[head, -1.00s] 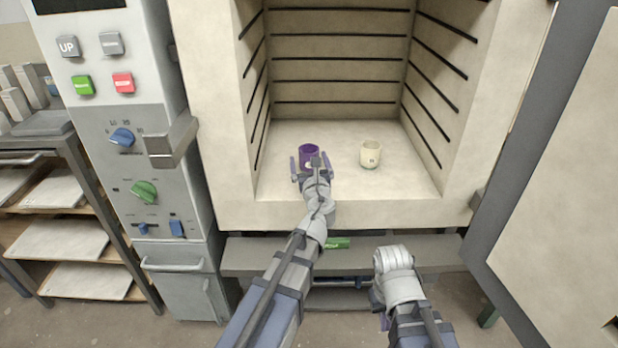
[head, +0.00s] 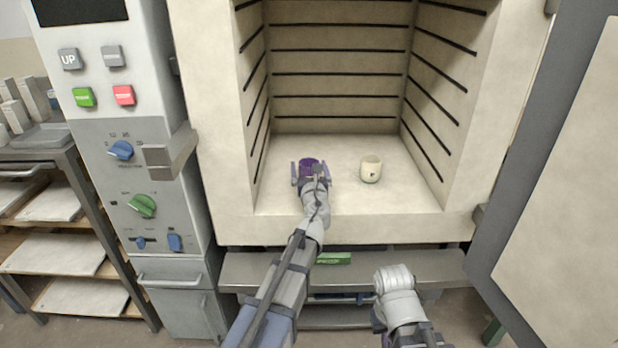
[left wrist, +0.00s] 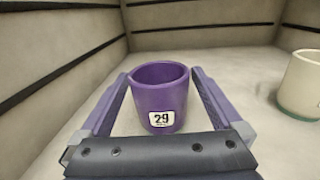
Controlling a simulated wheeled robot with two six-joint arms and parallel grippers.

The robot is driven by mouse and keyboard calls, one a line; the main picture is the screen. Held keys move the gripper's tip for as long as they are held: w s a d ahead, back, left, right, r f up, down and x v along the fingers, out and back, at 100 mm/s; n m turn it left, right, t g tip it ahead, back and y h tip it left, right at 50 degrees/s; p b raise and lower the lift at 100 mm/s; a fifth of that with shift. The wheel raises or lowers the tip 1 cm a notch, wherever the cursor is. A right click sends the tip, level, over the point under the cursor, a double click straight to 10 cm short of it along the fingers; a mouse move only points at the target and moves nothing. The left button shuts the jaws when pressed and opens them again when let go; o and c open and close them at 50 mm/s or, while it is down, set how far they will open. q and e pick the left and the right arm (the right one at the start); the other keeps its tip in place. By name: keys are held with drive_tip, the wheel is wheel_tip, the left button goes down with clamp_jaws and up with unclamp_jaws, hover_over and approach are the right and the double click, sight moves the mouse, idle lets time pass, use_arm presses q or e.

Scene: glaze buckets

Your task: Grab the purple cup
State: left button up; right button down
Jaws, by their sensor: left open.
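The purple cup (head: 308,165) stands upright on the kiln floor, left of centre. It also shows in the left wrist view (left wrist: 158,92) with a white label reading 29. My left gripper (head: 310,173) is open, with one finger on each side of the cup. In the left wrist view the fingers (left wrist: 158,98) flank the cup with small gaps visible at its sides. The gripper partly hides the cup in the head view. My right arm shows at the lower right of the head view, but its fingers cannot be made out.
A cream cup (head: 371,170) stands to the right of the purple cup, also at the right edge of the wrist view (left wrist: 301,84). The kiln walls (head: 238,120) enclose both sides. The open door (head: 560,190) is at right. A green item (head: 333,258) lies below the kiln opening.

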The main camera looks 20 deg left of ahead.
use_arm(q)
drive_tip(key=x, duration=0.3)
drive_tip(key=shift+f, duration=0.1)
drive_tip(key=c, duration=1.5)
drive_tip(key=shift+o, duration=0.2)
wheel_tip(320, 180, up, 10)
drive_tip(key=p, duration=1)
